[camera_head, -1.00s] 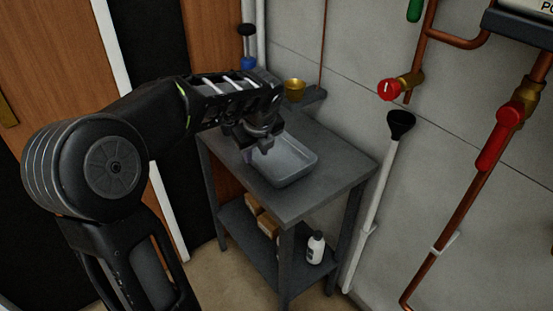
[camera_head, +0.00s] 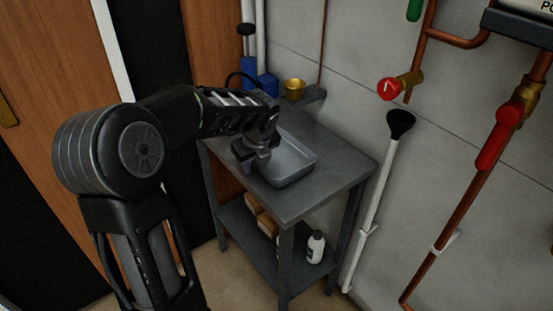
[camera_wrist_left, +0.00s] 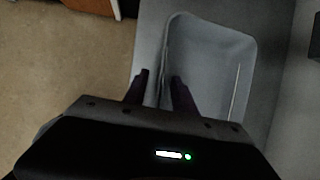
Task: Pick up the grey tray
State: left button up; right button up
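The grey tray (camera_head: 294,166) is an open, shallow rectangular tray on top of a grey table (camera_head: 322,181). My left gripper (camera_head: 257,158) is at the tray's left side in the head view, pointing down, and it covers part of that side. In the left wrist view, the two dark fingers (camera_wrist_left: 159,82) are apart, with the left rim of the tray (camera_wrist_left: 212,38) running between them. One finger is outside the tray and the other over its inside. I see a gap between the fingers. My right gripper is in neither view.
A brass cup (camera_head: 294,88) stands on a small wall ledge behind the table. The lower shelf (camera_head: 262,243) holds a white bottle (camera_head: 315,246) and brown boxes (camera_head: 262,218). A white pipe with a black funnel (camera_head: 400,123) stands to the right.

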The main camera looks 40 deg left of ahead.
pick_arm(q)
jog(key=shift+c, duration=0.4)
grip_shut()
jog(key=shift+s, duration=0.1)
dwell(1.2)
